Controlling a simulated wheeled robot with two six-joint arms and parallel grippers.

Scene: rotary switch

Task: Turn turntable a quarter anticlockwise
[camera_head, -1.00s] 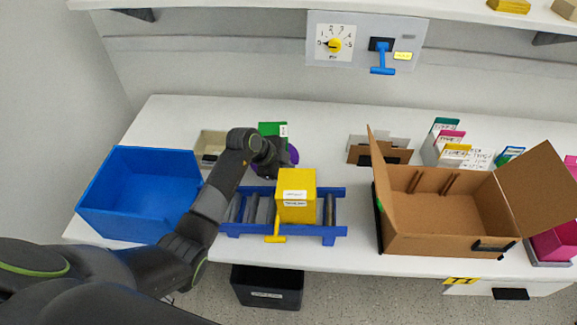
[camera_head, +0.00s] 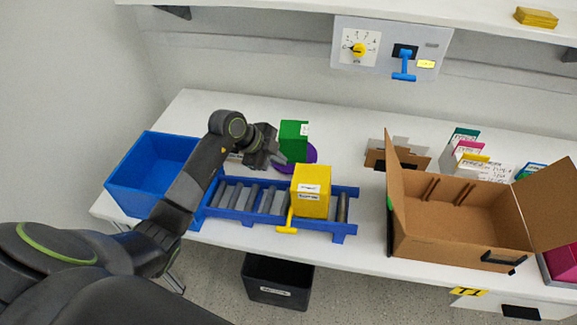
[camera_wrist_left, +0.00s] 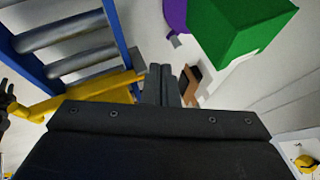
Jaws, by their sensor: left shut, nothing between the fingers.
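The turntable is a purple disc (camera_head: 311,158) on the table behind the roller conveyor. A green box (camera_head: 291,142) with a white label stands upright on it. In the left wrist view the purple disc (camera_wrist_left: 174,14) shows at the top, with a small grey tab on its edge, and the green box (camera_wrist_left: 238,28) is beside it. My left gripper (camera_head: 279,161) is shut and empty, just left of the disc and box. Its fingers (camera_wrist_left: 163,84) are together in the wrist view and look apart from the disc.
The blue roller conveyor (camera_head: 240,221) carries a yellow box (camera_head: 311,190) in front of the turntable. A blue bin (camera_head: 118,183) stands left and an open cardboard box (camera_head: 450,246) right. A dial panel (camera_head: 380,45) hangs on the wall. The table behind the turntable is clear.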

